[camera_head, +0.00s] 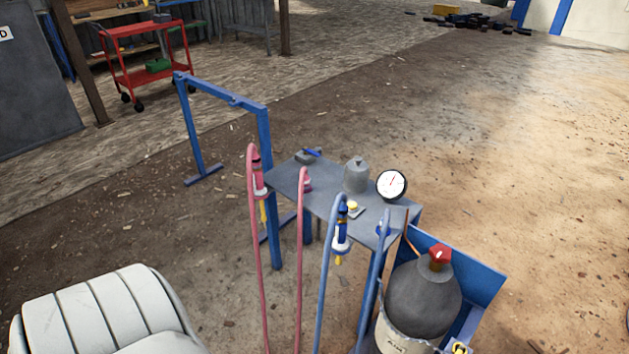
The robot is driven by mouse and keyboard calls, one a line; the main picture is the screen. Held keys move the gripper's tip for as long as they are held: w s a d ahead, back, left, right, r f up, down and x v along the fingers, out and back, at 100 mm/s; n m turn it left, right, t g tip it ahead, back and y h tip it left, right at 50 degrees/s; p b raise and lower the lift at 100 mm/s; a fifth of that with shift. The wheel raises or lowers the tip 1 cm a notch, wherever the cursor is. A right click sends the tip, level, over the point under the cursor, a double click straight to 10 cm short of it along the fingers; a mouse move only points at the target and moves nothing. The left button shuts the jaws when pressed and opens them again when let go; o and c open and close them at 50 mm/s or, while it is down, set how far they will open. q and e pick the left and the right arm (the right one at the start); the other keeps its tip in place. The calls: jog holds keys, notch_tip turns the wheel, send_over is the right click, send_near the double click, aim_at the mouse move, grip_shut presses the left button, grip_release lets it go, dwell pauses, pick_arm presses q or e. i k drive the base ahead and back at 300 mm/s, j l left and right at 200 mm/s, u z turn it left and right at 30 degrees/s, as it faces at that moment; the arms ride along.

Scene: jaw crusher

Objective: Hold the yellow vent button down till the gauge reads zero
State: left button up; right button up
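A small yellow button (353,206) sits on a pale base on the grey metal table (317,199). It is in front of a grey dome-shaped body (356,176) and behind the blue hose fitting. A round gauge (391,185) with a white face, dark rim and red needle stands at the right of the table. Its scale is too small to read. Another small yellow part (459,348) shows at the bottom edge, partly cut off. Neither of my grippers is in view, and nothing is touching the button.
Red hoses (257,250) and blue hoses (324,275) rise in front of the table. A grey cylinder (422,300) with a red cap stands at the right. The floor at right is clear.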

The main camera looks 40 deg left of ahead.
aim_at(353, 206)
jog(key=u, duration=1.15)
